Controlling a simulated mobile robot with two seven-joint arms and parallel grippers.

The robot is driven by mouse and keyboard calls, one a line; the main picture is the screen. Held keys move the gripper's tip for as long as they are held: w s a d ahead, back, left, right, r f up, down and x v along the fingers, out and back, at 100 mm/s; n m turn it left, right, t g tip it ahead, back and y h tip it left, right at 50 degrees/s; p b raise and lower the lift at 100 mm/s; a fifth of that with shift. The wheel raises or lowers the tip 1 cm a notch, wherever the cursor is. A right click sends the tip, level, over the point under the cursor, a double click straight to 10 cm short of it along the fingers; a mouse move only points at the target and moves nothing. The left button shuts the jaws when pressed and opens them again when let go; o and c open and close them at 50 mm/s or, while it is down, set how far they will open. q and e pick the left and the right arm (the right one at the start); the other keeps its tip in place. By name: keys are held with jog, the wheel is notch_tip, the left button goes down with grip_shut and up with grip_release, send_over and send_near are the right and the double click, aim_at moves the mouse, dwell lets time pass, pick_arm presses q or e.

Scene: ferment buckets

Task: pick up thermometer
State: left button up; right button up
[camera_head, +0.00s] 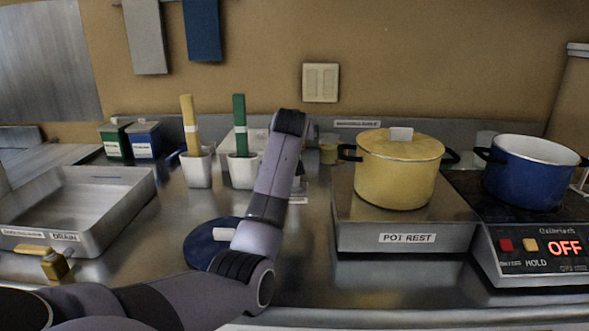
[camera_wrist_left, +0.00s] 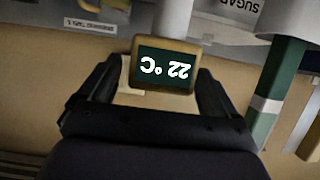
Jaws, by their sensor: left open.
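The thermometer (camera_wrist_left: 165,68) shows in the left wrist view as a tan-framed dark display reading 22 °C upside down. It sits between the two dark fingers of my left gripper (camera_wrist_left: 158,75). The fingers are apart on either side of it; I cannot tell whether they touch it. In the head view my left arm reaches over the counter toward the back wall, and its own links hide the gripper and the thermometer. My right gripper is in neither view.
White cups hold a yellow stick (camera_head: 189,122) and a green stick (camera_head: 239,122), left of my arm. A yellow pot (camera_head: 398,175) stands on the pot rest (camera_head: 370,238). A blue pot (camera_head: 530,175) is at right. A metal drain tray (camera_head: 100,228) is at left.

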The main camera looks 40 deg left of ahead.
pick_arm(q)
jog(key=shift+r, duration=0.1)
jog(key=c, duration=1.6)
